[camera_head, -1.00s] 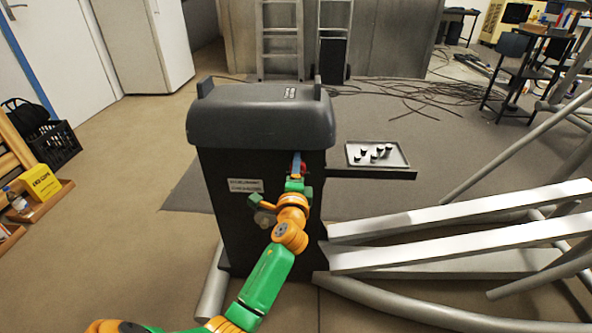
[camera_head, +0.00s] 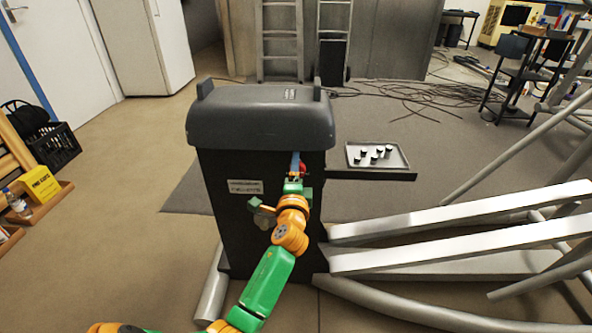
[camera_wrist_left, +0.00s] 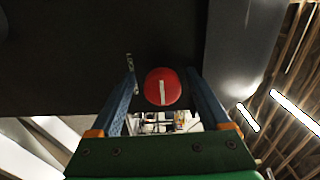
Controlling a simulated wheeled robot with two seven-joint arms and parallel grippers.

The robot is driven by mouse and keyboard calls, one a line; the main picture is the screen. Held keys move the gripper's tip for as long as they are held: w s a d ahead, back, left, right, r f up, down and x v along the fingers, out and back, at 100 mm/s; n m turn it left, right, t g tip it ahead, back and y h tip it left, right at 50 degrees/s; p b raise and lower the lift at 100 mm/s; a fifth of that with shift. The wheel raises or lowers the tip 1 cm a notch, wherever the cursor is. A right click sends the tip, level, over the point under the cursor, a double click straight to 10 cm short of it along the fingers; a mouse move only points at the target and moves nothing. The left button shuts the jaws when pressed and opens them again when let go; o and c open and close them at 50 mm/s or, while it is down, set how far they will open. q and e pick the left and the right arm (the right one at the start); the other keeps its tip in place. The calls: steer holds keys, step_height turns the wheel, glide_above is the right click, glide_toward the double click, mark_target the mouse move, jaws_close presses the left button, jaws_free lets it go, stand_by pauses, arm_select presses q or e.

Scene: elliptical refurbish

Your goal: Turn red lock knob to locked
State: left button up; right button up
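The red lock knob (camera_wrist_left: 162,87) is a round red disc with a white bar, on the dark face of the machine housing (camera_wrist_left: 75,65). In the left wrist view the bar stands nearly upright, tilted slightly. My left gripper (camera_wrist_left: 160,75) is open, with one blue finger on each side of the knob. A gap shows at the left finger; the right finger is very close, and I cannot tell if it touches. In the head view my left gripper (camera_head: 297,163) is at the housing front (camera_head: 230,225), and a bit of red knob (camera_head: 303,169) shows beside it.
Long pale beams (camera_head: 460,215) and grey tubes (camera_head: 400,313) fill the right.

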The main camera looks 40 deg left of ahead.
arm_select(q)
steer(key=p+v, duration=0.1)
steer(key=v, duration=0.6)
arm_select(e)
steer(key=shift+s+d+r, duration=0.15)
steer(key=shift+s+d, duration=0.3)
steer(key=shift+s, duration=0.1)
arm_select(q)
steer(key=shift+s, duration=0.1)
